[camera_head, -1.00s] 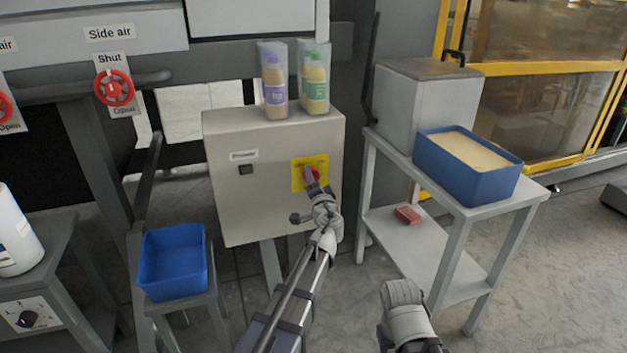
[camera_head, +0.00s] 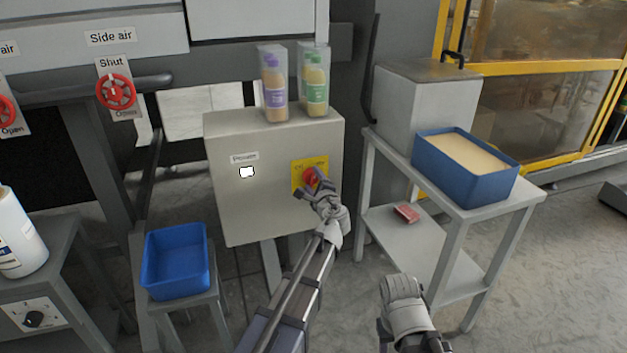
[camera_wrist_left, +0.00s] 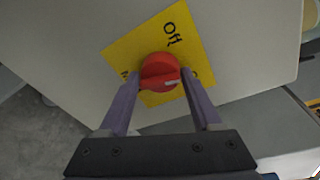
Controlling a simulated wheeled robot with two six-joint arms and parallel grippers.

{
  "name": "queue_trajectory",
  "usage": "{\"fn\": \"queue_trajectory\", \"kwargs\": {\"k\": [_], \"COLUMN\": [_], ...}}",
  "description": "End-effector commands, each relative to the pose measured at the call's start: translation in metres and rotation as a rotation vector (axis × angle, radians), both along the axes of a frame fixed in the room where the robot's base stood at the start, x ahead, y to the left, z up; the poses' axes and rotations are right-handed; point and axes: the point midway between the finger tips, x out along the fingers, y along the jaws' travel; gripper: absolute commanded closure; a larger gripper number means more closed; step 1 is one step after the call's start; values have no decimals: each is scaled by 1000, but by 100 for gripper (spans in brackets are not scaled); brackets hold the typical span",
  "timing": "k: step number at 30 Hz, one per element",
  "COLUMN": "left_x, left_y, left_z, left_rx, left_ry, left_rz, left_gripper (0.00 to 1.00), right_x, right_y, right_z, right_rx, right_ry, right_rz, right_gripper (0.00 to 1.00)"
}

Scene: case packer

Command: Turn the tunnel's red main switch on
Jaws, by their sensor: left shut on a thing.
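The red main switch (camera_head: 310,175) is a round knob on a yellow plate (camera_head: 298,184) on the front of a grey cabinet (camera_head: 225,205). My left gripper (camera_head: 314,184) is at the knob. In the left wrist view its two fingers stand on either side of the red knob (camera_wrist_left: 160,72) and are shut on it. The knob's white mark points to the lower right, away from the "Off" word at the top of the plate. The other word is partly hidden by a finger. My right arm's end (camera_head: 404,300) hangs low, its fingers not clear.
A lamp (camera_head: 246,172) on the cabinet glows white. A blue bin (camera_head: 176,262) is at the left. A side table (camera_head: 520,195) with a blue tray (camera_head: 470,182) stands close to the right.

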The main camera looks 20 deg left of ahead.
Motion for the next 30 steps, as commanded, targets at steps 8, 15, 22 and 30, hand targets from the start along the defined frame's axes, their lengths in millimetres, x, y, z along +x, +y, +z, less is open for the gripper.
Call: {"fn": "queue_trajectory", "kwargs": {"k": [8,15,22,30], "left_x": [2,3,3,3], "left_y": [-1,-2,-2,-2], "left_z": [1,1,1,1], "left_rx": [208,347,430,469], "left_ry": [138,231,287,314], "left_rz": [-1,-1,-3,-2], "left_gripper": [90,90,90,90], "right_x": [0,0,0,0], "right_y": [0,0,0,0], "right_z": [4,5,5,5], "right_rx": [-1,-1,-1,-1], "right_ry": [0,0,0,0], "right_rz": [-1,-1,-1,-1], "right_gripper": [50,50,50,50]}}
